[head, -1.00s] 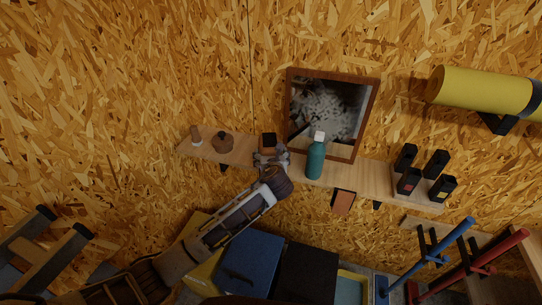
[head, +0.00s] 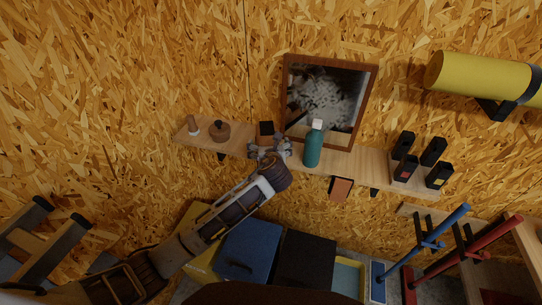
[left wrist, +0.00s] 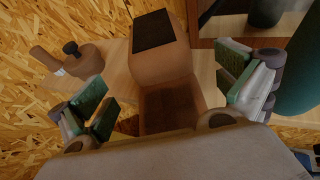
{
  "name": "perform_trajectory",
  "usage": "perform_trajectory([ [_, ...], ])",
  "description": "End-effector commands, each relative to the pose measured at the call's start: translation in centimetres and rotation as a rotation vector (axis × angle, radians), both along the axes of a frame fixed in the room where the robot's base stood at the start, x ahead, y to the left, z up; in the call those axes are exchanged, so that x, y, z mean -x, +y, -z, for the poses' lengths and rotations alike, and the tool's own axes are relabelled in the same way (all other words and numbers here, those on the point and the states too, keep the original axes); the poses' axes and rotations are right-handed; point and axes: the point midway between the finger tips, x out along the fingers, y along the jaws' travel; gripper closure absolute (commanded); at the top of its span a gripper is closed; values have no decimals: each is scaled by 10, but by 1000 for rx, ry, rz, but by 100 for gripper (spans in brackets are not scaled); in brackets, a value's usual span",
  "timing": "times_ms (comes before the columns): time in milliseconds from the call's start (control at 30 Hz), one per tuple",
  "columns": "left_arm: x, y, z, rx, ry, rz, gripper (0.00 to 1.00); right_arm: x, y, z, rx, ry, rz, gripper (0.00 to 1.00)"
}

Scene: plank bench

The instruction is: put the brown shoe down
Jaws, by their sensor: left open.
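The brown shoe (head: 265,130) is a blocky brown shape with a dark opening on top. It stands upright on the wooden wall shelf (head: 347,163), just left of the framed mirror. In the left wrist view the shoe (left wrist: 162,68) rises straight ahead, its low front part toward me. My left gripper (head: 270,150) is at the shelf's front edge by the shoe. In the left wrist view its green-padded fingers (left wrist: 165,92) are spread wide, one on each side of the shoe with gaps between. The lower front of the shoe is partly hidden by my gripper's body.
A teal bottle (head: 313,147) stands close to the right of my gripper, before the mirror (head: 345,82). A round brown pot (head: 220,131) and a small brush-like item (head: 193,125) stand left.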

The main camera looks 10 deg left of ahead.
Motion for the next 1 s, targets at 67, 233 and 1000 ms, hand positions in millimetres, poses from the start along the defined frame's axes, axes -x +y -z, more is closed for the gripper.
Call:
perform_trajectory([
  [67, 8, -2, -2, 0, -1, 1, 0, 0, 0, 2, 0, 1, 0, 27],
  [233, 24, -5, -10, 0, -1, 1, 0, 1, 0, 5, 0, 1, 0, 27],
  [1000, 86, -17, -37, 0, -1, 0, 0, 2, -5, 15, 6, 3, -1, 27],
])
